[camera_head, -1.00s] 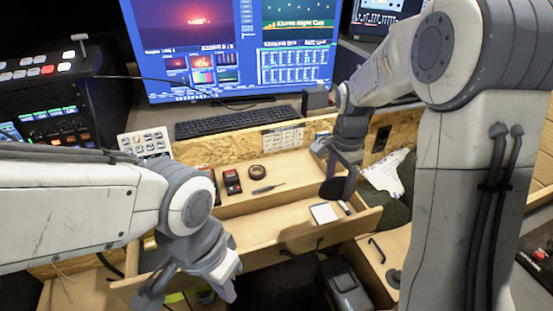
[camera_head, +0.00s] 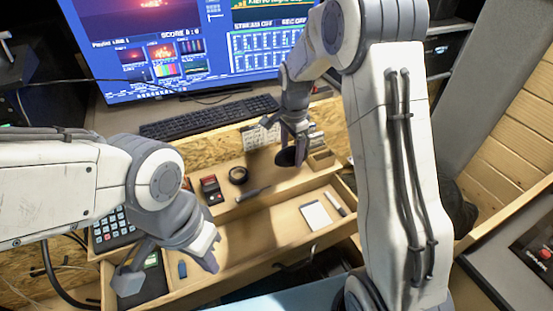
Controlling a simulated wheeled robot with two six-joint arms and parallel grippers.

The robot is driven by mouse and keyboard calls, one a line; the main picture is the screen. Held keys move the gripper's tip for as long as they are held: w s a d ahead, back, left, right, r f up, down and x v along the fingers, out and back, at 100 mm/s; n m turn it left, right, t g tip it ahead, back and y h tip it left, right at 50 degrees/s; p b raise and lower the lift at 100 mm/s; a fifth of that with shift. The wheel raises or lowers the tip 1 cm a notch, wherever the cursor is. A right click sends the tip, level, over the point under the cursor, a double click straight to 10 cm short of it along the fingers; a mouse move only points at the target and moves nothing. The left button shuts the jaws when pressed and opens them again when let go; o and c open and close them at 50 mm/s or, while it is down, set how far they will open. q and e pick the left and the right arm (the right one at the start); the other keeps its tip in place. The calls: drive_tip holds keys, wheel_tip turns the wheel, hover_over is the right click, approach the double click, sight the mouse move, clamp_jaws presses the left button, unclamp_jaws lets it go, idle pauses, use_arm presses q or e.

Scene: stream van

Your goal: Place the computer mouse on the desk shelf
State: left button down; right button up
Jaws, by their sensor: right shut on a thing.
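The computer mouse (camera_head: 287,158) appears as a dark oval in my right gripper (camera_head: 293,146), which is shut on it. The gripper covers part of the mouse. It holds the mouse above the wooden ledge behind the open drawer, in front of the keyboard's right end. The raised desk shelf (camera_head: 244,97) carries the keyboard and the large monitor. My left gripper (camera_head: 166,266) is open, its fingers spread, over the left end of the open drawer (camera_head: 262,236). I see nothing between its fingers.
A black keyboard (camera_head: 210,117) lies below the monitor (camera_head: 190,40). A tape roll (camera_head: 238,175), a red-and-black item (camera_head: 211,189) and a dark tool (camera_head: 252,192) lie on the ledge. A white notepad (camera_head: 315,216) and a pen (camera_head: 336,203) lie in the drawer.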

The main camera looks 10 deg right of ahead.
sight(279, 168)
drive_tip(key=w+a+f, duration=0.2)
drive_tip(key=w, duration=0.1)
drive_tip(key=shift+w+a+f, duration=0.2)
drive_tip(key=shift+w+f, duration=0.1)
drive_tip(key=shift+f, duration=0.05)
drive_tip(key=shift+f+p, duration=0.45)
drive_tip(key=shift+f, duration=1.5)
